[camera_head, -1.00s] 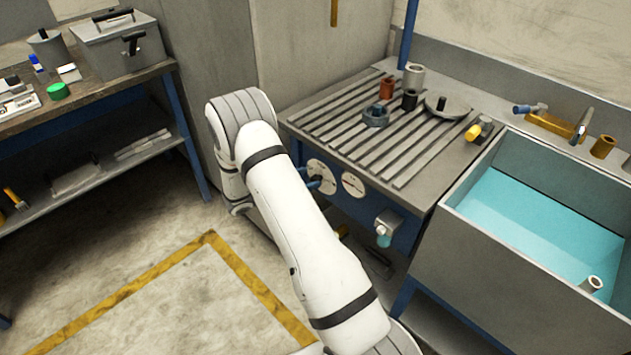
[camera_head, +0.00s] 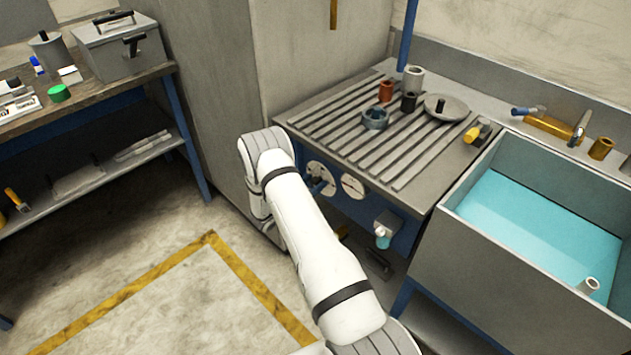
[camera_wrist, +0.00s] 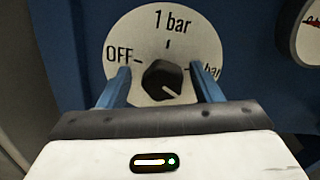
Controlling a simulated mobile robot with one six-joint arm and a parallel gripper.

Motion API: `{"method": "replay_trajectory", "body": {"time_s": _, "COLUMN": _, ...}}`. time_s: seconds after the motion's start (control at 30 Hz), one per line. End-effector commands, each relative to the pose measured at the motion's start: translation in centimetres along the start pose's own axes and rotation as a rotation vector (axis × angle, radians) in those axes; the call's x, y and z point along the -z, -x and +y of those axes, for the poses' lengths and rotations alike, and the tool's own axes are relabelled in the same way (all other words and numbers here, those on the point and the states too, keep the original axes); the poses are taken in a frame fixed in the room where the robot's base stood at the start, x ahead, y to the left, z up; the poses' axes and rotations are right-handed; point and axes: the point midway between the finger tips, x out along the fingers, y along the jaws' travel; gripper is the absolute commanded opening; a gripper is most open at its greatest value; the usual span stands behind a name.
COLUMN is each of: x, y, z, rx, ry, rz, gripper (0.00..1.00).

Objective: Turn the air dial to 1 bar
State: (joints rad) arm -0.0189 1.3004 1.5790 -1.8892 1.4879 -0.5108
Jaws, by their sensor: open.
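The air dial (camera_wrist: 150,35) is a round white plate on a blue panel, marked "OFF" at left, "1 bar" at top and another "bar" mark at right, partly hidden by a finger. Its black knob (camera_wrist: 160,76) has a short white line toward the lower right, away from the "1 bar" tick. My gripper (camera_wrist: 164,84) is open, with one blue finger on each side of the knob and visible gaps between. In the head view the dial plate (camera_head: 331,172) is on the bench front, partly covered by my gripper (camera_head: 318,186).
A white gauge (camera_head: 353,187) is just right of the dial; its edge shows in the wrist view (camera_wrist: 308,35). The slatted bench top (camera_head: 330,125) is above, and a water tank (camera_head: 480,250) stands at right.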

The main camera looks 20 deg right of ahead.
Motion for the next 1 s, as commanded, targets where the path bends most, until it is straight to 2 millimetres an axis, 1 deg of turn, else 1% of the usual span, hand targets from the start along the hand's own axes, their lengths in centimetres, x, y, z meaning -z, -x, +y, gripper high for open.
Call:
{"method": "replay_trajectory", "body": {"time_s": 0.1, "x": 0.0, "y": -0.3, "z": 0.0, "rx": 0.0, "ry": 0.0, "rz": 0.0, "gripper": 0.59}}
{"method": "replay_trajectory", "body": {"time_s": 0.3, "x": 0.0, "y": -0.3, "z": 0.0, "rx": 0.0, "ry": 0.0, "rz": 0.001, "gripper": 0.58}}
{"method": "replay_trajectory", "body": {"time_s": 0.83, "x": 0.0, "y": -0.2, "z": 0.1, "rx": -0.003, "ry": -0.001, "rz": 0.0, "gripper": 0.14}}
{"method": "replay_trajectory", "body": {"time_s": 0.87, "x": 0.1, "y": -1.5, "z": -0.4, "rx": 0.001, "ry": -0.002, "rz": 0.001, "gripper": 0.14}}
{"method": "replay_trajectory", "body": {"time_s": 0.9, "x": 0.1, "y": -1.0, "z": -0.2, "rx": -0.002, "ry": -0.002, "rz": 0.001, "gripper": 0.14}}
{"method": "replay_trajectory", "body": {"time_s": 1.0, "x": 0.1, "y": -0.7, "z": 0.0, "rx": -0.001, "ry": -0.01, "rz": 0.001, "gripper": 0.14}}
